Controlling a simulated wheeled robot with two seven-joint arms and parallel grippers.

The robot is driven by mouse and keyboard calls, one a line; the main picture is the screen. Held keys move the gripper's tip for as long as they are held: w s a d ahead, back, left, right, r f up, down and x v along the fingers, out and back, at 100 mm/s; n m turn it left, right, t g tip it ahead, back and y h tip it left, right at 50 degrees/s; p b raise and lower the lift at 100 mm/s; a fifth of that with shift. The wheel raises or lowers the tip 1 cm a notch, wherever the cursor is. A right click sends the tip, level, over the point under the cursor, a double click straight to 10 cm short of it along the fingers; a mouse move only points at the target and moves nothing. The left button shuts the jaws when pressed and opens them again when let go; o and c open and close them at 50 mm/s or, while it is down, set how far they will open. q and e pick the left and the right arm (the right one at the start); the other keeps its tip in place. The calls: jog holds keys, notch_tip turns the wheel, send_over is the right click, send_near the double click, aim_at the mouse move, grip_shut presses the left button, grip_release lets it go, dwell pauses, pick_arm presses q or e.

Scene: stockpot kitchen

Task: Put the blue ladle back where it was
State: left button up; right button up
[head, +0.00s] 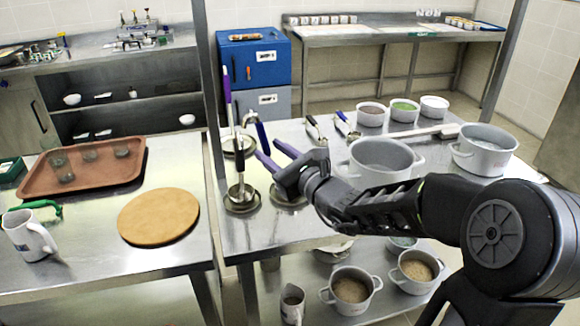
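My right gripper (287,180) is over the steel table, close to two violet-blue handles, one (267,162) at its upper left and one (286,149) just above it. I cannot tell whether its fingers hold either handle; the fingers are dark and partly hidden by my wrist. A darker blue handle (262,132) stands further back. A ladle with a purple handle (228,90) stands upright at the left, its steel bowl (240,192) in a round dish. Another round dish (289,200) lies partly hidden below my gripper. Which handle is the blue ladle's is unclear. My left gripper is not in view.
A large pot (380,160) and another pot (484,150) stand right of my gripper, partly behind my arm. Small bowls (404,111) and tongs (316,128) lie behind. A round wooden board (159,216) and brown tray (82,176) are on the left table.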

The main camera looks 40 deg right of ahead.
jog(key=s, duration=0.7)
jog(key=shift+s+d, duration=0.2)
jog(key=shift+s, duration=0.05)
jog(key=shift+d, duration=0.1)
